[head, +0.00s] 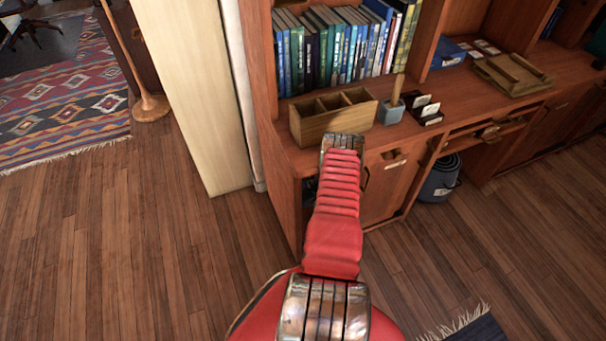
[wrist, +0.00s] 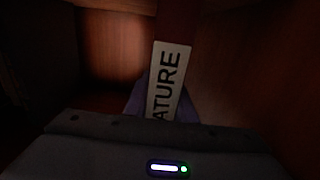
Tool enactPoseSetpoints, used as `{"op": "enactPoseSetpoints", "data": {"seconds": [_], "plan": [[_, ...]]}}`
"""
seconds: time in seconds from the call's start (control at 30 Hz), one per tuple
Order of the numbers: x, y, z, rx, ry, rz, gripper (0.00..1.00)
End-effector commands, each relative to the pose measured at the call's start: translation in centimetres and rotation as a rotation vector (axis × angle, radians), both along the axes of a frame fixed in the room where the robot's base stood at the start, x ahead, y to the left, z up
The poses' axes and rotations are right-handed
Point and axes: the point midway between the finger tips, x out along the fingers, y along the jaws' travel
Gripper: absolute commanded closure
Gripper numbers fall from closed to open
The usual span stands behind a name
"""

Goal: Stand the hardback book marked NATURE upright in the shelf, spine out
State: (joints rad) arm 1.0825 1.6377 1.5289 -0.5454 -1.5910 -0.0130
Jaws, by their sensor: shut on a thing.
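The book marked NATURE (wrist: 169,78) shows in the wrist view as a dark red spine with a white label. Only "ATURE" is readable; the rest is hidden behind the gripper body. My gripper (wrist: 165,100) is shut on the book, with bluish-grey shapes flanking its lower part. The book stands in line with the gripper inside a dark wooden compartment (wrist: 112,45), with wooden walls left and right. In the head view my red arm reaches to the cabinet's open lower left compartment (head: 309,190). The gripper and book are hidden there.
Above, the desk top holds a wooden divided box (head: 310,127), a grey pen cup (head: 390,112) and a card holder (head: 425,108). A row of books (head: 340,45) fills the upper shelf. A dark bin (head: 440,180) stands under the desk. Floor to the left is clear.

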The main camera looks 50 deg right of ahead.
Motion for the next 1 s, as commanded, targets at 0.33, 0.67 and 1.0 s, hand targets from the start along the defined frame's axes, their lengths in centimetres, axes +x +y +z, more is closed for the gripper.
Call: {"op": "enactPoseSetpoints", "data": {"seconds": [0.33,0.67,1.0], "plan": [[0.03,-0.11,-0.07,-0.003,-0.003,0.0,1.0],[0.0,-0.06,-0.29,-0.001,-0.001,0.0,0.59],[0.01,-0.05,-0.13,-0.001,-0.001,0.0,0.58]]}}
